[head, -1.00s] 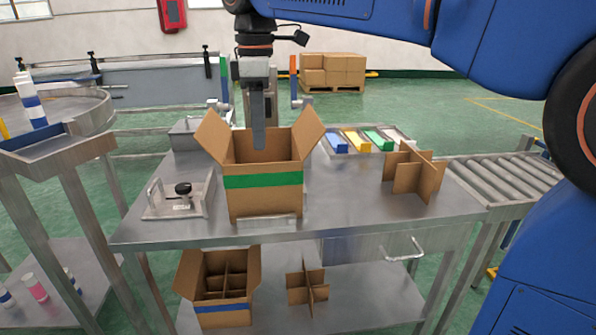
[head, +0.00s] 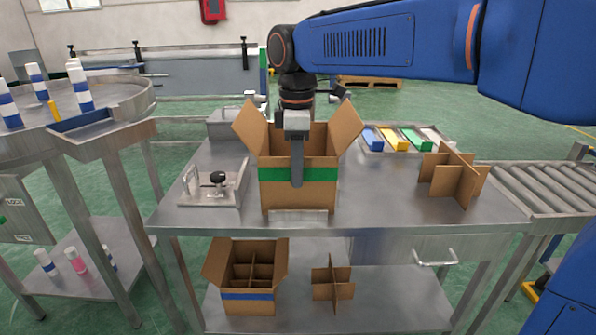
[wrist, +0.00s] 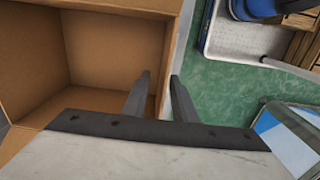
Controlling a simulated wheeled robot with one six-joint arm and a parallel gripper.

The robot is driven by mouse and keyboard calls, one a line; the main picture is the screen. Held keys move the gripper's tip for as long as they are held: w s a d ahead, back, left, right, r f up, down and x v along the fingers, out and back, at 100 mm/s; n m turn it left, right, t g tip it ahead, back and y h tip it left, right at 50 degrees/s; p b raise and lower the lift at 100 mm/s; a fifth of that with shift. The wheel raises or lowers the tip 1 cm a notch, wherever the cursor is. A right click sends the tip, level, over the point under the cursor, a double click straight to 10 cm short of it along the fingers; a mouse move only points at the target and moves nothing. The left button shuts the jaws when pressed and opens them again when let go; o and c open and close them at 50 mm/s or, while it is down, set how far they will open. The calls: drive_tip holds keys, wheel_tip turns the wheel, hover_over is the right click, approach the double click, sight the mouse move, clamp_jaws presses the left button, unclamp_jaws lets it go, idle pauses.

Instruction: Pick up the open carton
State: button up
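The open carton (head: 270,195) is brown with a green band and stands upright on the steel table, its side flaps spread outward. The wrist view shows its empty-looking inside (wrist: 110,50). My gripper (head: 297,184) points down at the carton's front wall, and one finger shows in front of the green band. In the wrist view the gripper (wrist: 159,82) has one finger inside the carton and the other outside, with the wall between them. A gap shows between the fingers, so it is open. The inner finger is hidden in the head view.
A clamp fixture (head: 215,185) stands left of the carton. A cardboard divider (head: 452,178) and a tray of coloured blocks (head: 405,140) are to the right. A blue-banded carton (head: 250,297) and another divider (head: 332,282) sit on the lower shelf. A roller conveyor (head: 555,185) adjoins the table.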

sight(296, 191)
drive_tip(key=shift+s+a+f, duration=0.1)
drive_tip(key=shift+f, duration=1.3)
drive_tip(key=shift+s+a+f, duration=0.1)
drive_tip(key=shift+f, duration=1.3)
drive_tip(key=shift+c, duration=0.3)
clamp_jaws()
